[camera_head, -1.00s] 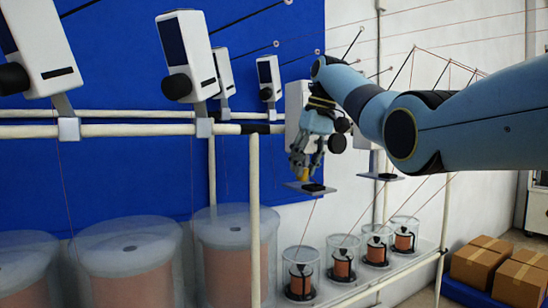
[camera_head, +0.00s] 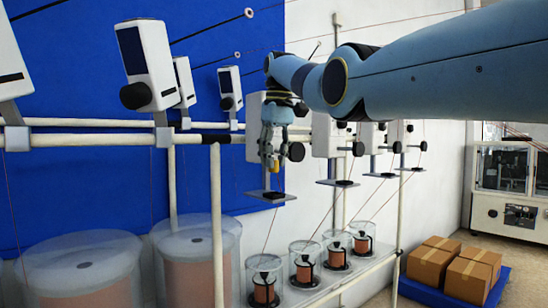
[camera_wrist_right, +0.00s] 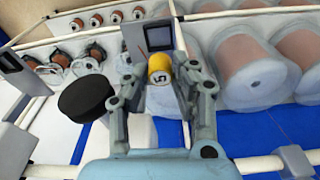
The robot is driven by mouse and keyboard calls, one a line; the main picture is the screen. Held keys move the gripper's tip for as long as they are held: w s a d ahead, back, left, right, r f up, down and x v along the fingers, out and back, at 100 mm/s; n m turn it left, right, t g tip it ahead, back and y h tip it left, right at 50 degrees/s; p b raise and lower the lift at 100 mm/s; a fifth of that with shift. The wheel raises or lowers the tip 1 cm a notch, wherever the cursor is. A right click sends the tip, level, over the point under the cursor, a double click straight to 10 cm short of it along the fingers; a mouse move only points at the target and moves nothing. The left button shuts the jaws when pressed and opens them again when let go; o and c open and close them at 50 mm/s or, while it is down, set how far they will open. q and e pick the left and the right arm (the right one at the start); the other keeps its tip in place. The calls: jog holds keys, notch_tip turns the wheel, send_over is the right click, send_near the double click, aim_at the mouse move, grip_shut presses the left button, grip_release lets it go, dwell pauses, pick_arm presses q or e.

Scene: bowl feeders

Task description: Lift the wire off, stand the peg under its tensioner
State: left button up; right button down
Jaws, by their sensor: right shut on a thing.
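My right gripper (camera_head: 272,160) is shut on a small yellow peg (camera_wrist_right: 158,70) with a dark mark on its end. The peg also shows at the fingertips in the head view (camera_head: 275,165). The gripper points down in front of a white tensioner box (camera_head: 253,118) with a black knob (camera_head: 296,151). Below the peg is a small grey plate (camera_head: 258,194) with a dark square pad, which also shows in the wrist view (camera_wrist_right: 157,37). A gap shows between peg and plate. I cannot make out a wire at the peg. My left gripper is out of view.
More tensioners with plates (camera_head: 338,184) stand to the right. Copper spools (camera_head: 264,290) in clear jars stand below. Large clear drums (camera_head: 85,268) and pale rails (camera_head: 80,139) lie left.

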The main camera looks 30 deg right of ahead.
jog(key=shift+f, duration=0.5)
notch_tip(320, 180, down, 5)
jog(key=b, duration=0.5)
jog(key=shift+r, duration=0.1)
